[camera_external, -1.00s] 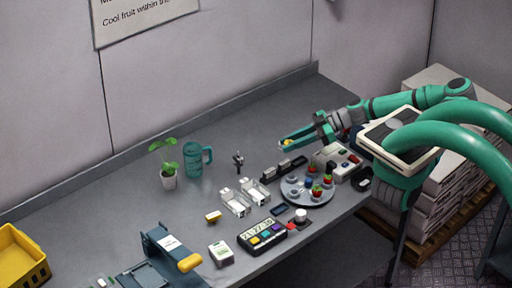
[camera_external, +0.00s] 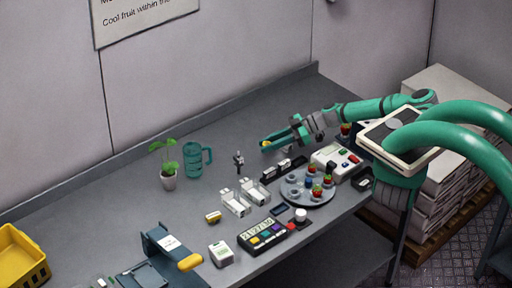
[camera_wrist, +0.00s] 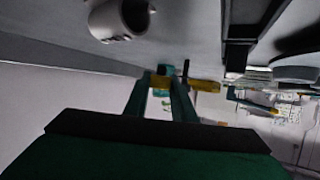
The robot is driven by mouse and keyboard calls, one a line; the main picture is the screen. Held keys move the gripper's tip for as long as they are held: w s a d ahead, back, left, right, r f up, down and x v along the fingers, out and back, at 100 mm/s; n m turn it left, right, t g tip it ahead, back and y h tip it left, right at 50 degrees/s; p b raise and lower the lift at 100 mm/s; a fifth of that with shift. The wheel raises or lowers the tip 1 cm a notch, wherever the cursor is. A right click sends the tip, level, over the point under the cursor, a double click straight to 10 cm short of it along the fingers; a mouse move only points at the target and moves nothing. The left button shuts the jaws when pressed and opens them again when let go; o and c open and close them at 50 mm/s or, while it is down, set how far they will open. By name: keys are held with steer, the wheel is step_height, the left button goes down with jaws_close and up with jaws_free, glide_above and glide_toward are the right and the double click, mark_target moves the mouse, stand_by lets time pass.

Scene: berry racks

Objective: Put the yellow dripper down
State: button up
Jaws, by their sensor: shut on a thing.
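The yellow dripper (camera_external: 265,143) is a small yellow piece at the tip of my gripper (camera_external: 270,146), which is shut on it. In the wrist view, the yellow dripper (camera_wrist: 159,83) shows between the two green fingers of my gripper (camera_wrist: 161,92). In the outside view, the gripper is low over the back right of the grey table (camera_external: 225,135), reaching left. The fingers hide part of the dripper. I cannot tell whether it touches the table.
A pale cup (camera_wrist: 120,18) is close by in the wrist view. A teal mug (camera_external: 193,161) is to the left. The table behind is clear.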

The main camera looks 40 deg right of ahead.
mark_target(268, 158)
steer(key=shift+w+f, duration=0.1)
steer(key=shift+f, duration=1.6)
steer(key=shift+f, duration=0.15)
steer(key=o, duration=1)
steer(key=shift+r, duration=0.25)
steer(key=v, duration=0.2)
steer(key=shift+d, duration=0.3)
step_height(268, 158, up, 7)
steer(key=shift+s+r, duration=0.15)
steer(key=shift+s, duration=0.1)
